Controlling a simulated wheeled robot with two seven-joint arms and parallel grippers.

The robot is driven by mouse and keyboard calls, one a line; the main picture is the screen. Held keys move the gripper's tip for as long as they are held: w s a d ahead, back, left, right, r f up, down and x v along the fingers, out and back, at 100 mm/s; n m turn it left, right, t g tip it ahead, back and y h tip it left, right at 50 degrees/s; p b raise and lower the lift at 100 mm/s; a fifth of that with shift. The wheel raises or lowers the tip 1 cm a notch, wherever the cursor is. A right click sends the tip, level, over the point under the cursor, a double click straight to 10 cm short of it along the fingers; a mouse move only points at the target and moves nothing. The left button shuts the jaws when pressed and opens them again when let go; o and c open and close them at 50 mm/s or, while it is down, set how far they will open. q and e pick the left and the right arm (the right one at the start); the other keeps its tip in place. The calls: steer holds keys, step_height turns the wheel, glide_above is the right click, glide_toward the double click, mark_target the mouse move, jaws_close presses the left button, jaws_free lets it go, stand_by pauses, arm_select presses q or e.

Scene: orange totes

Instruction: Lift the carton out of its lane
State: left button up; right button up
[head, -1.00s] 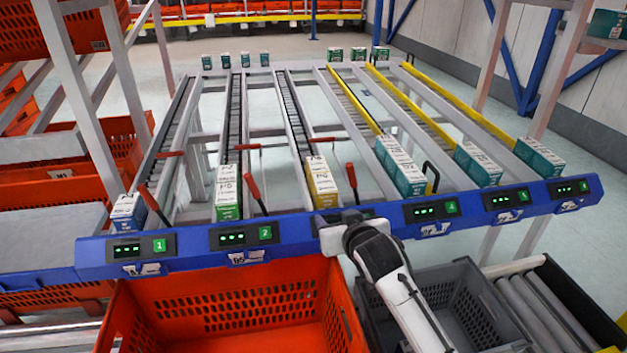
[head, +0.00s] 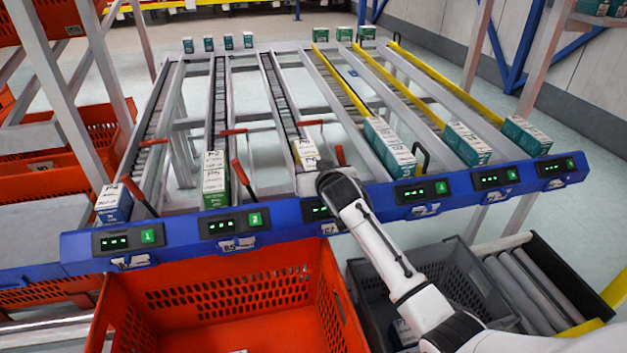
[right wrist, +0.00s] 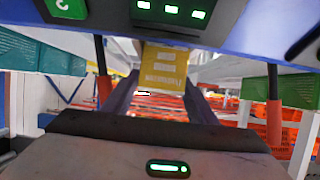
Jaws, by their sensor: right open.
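A white and yellow carton (head: 304,150) stands at the front end of the third lane from the left, behind the blue front beam. My right gripper (head: 317,166) is at this carton's front and hides its lower part in the head view. In the right wrist view the yellow carton face (right wrist: 165,82) is straight ahead, between two dark fingers of my open right gripper (right wrist: 160,105). I cannot tell whether the fingers touch it. My left gripper is not in view.
A green and white carton (head: 215,182) stands one lane left, a teal one (head: 389,150) one lane right. Red levers (head: 240,172) rise between lanes. The blue beam (head: 380,194) runs across the front. Below are an orange tote (head: 225,292) and a grey tote (head: 455,255).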

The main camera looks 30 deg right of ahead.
steer(key=shift+w+d+f, duration=0.15)
steer(key=shift+w+f, duration=0.1)
steer(key=shift+w, duration=0.25)
